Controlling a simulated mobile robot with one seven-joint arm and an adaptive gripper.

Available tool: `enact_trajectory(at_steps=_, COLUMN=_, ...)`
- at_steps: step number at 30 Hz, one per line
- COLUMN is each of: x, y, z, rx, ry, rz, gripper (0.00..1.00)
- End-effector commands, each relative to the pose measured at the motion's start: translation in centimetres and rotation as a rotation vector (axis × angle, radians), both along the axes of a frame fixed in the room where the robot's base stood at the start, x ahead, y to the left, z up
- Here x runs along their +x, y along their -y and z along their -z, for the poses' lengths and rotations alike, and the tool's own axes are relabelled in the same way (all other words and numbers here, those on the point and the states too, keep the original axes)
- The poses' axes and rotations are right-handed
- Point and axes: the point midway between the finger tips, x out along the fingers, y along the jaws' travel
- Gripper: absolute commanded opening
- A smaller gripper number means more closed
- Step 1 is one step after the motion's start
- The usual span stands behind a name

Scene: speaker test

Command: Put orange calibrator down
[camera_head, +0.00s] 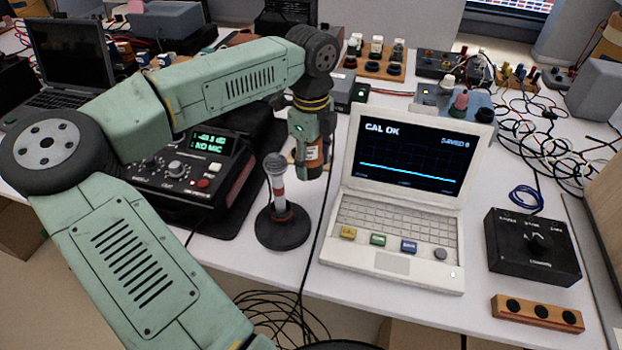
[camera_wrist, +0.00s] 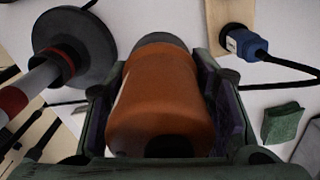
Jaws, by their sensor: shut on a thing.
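The orange calibrator (camera_wrist: 160,95) fills the middle of the wrist view, a short cylinder with a dark grey far end. My gripper (camera_wrist: 163,80) is shut on it, with one finger on each side. In the head view my gripper (camera_head: 311,165) points down over the table, between the microphone stand and the white laptop. The calibrator is hard to make out there, and I cannot tell whether its lower end touches the table.
A red and white microphone stand on a round black base (camera_head: 282,230) is close left of my gripper. A white laptop (camera_head: 395,215) reading "CAL OK" is right. A black audio unit (camera_head: 165,185) is left. A blue connector (camera_wrist: 243,42) and green cloth (camera_wrist: 283,123) lie nearby.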

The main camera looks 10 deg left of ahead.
Motion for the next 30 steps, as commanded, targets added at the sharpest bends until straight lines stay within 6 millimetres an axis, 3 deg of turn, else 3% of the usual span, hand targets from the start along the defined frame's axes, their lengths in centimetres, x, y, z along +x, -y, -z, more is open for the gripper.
enact_trajectory(at_steps=15, x=0.0, y=0.1, z=5.6, rx=-0.002, ry=0.001, rz=0.001, gripper=0.05)
enact_trajectory(at_steps=27, x=0.0, y=0.0, z=6.3, rx=0.000, ry=0.003, rz=0.001, gripper=0.05)
enact_trajectory(at_steps=28, x=0.0, y=0.0, z=6.1, rx=0.000, ry=0.002, rz=0.001, gripper=0.51)
enact_trajectory(at_steps=30, x=0.0, y=0.0, z=6.1, rx=-0.001, ry=0.002, rz=0.001, gripper=0.55)
